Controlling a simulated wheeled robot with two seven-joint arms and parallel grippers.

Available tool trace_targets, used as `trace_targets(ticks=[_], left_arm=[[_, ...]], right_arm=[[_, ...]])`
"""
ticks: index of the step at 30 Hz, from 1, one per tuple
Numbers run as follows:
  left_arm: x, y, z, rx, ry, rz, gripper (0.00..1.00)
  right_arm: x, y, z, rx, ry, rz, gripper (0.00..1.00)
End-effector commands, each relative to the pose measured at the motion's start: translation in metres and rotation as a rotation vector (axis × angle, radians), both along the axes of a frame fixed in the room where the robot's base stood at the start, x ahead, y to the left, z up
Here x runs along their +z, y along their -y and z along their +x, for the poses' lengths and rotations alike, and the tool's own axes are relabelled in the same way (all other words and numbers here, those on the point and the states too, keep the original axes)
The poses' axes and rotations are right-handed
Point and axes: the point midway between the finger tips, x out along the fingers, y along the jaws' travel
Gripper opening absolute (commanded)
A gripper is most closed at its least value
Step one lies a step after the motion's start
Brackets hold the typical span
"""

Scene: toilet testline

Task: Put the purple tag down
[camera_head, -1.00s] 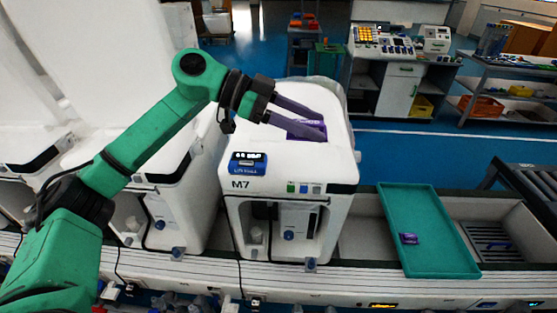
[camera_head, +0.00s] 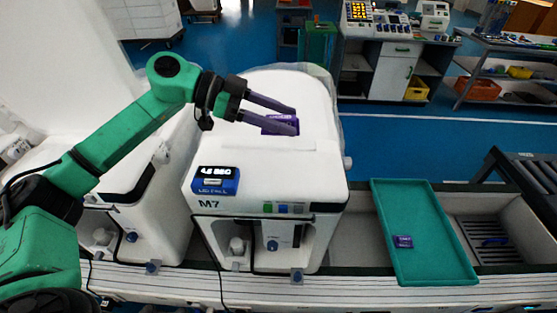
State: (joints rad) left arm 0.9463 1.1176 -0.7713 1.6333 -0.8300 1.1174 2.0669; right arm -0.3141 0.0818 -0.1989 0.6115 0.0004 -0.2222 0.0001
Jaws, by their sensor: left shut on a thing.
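A purple tag (camera_head: 281,124) is between the fingers of my left gripper (camera_head: 294,119), at the top of the white machine marked M7 (camera_head: 285,165). The gripper is shut on the tag. I cannot tell whether the tag touches the machine's top. A second small purple tag (camera_head: 403,241) lies in the green tray (camera_head: 427,262) at the right. My right gripper is not in view.
Another white machine (camera_head: 150,165) stands to the left. A grey basin with a slotted rack (camera_head: 490,235) is right of the tray. Benches and shelves stand behind, across blue floor.

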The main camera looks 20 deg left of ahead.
Motion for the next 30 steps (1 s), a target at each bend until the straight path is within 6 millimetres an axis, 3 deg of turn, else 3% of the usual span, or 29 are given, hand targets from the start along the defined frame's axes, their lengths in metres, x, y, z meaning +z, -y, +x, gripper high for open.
trace_targets(ticks=[6, 18, 30], left_arm=[[-0.051, 0.000, 0.000, 0.000, -0.006, 0.001, 0.13], [-0.113, 0.000, 0.000, 0.002, -0.001, 0.000, 0.13], [-0.121, 0.000, 0.001, 0.001, 0.000, 0.000, 0.13]], right_arm=[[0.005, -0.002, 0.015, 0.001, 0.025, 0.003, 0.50], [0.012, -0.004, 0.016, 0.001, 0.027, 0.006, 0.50], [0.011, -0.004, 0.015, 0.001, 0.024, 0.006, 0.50]])
